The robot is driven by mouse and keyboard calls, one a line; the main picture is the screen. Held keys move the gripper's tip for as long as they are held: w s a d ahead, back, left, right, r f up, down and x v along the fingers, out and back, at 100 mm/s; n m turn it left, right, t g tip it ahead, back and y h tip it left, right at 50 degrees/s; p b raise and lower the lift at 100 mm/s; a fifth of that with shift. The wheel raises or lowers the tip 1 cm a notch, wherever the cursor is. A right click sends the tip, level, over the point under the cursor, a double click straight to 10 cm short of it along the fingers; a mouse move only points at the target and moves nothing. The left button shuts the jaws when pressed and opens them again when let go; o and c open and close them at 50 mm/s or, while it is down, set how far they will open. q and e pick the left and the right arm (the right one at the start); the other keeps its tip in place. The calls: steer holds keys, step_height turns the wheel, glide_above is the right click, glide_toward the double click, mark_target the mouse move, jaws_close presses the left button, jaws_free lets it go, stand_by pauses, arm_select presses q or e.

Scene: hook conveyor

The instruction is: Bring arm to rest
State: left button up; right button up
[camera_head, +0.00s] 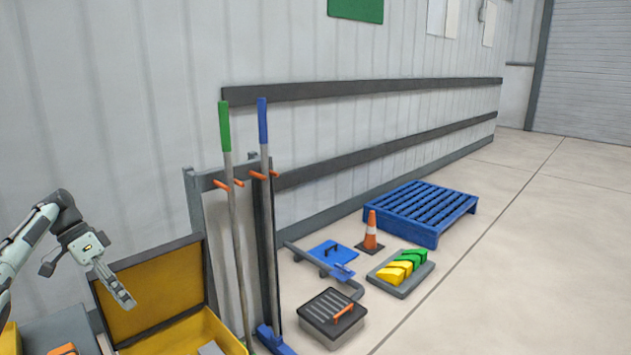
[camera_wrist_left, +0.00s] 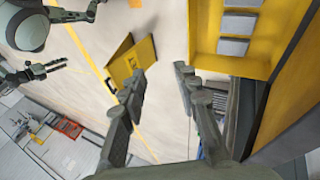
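My left gripper (camera_head: 126,299) shows at the lower left of the head view, pointing down and to the right in front of the yellow bin's raised lid. In the left wrist view its two fingers (camera_wrist_left: 159,78) stand apart, with nothing held between them. Bare floor shows past the gap. Another gripper (camera_wrist_left: 58,68), which seems to be my right one, shows at the upper left of the wrist view. It is small and seen edge-on, so its opening is unclear. The right arm is not in the head view.
A yellow bin (camera_head: 178,334) with its lid (camera_head: 150,290) up stands by the left gripper. A green-handled pole (camera_head: 225,128) and a blue-handled one (camera_head: 262,122) hang on a rack to its right. A blue pallet (camera_head: 420,206) and orange cone (camera_head: 370,232) stand farther off. Floor at right is clear.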

arm_select(q)
steer(key=s+d+f+y, duration=0.2)
steer(key=f, duration=0.5)
steer(key=s+d+f+y, duration=0.1)
steer(key=d+f, duration=0.2)
steer(key=f, duration=0.5)
steer(key=s+d+f+n+y+p, duration=0.1)
steer(key=s+d+f+y, duration=0.2)
steer(key=s+d+f, duration=0.8)
steer(key=s+d+n+t+y, duration=0.1)
steer(key=s+n+t, duration=0.1)
steer(key=s, duration=0.5)
steer(key=s+d+r+n+t, duration=0.1)
steer(key=s+d+n+t, duration=0.1)
steer(key=s, duration=0.6)
steer(key=shift+s+d+y+p, duration=0.2)
steer(key=shift+d+y+p, duration=0.05)
steer(key=shift+y+p, duration=0.15)
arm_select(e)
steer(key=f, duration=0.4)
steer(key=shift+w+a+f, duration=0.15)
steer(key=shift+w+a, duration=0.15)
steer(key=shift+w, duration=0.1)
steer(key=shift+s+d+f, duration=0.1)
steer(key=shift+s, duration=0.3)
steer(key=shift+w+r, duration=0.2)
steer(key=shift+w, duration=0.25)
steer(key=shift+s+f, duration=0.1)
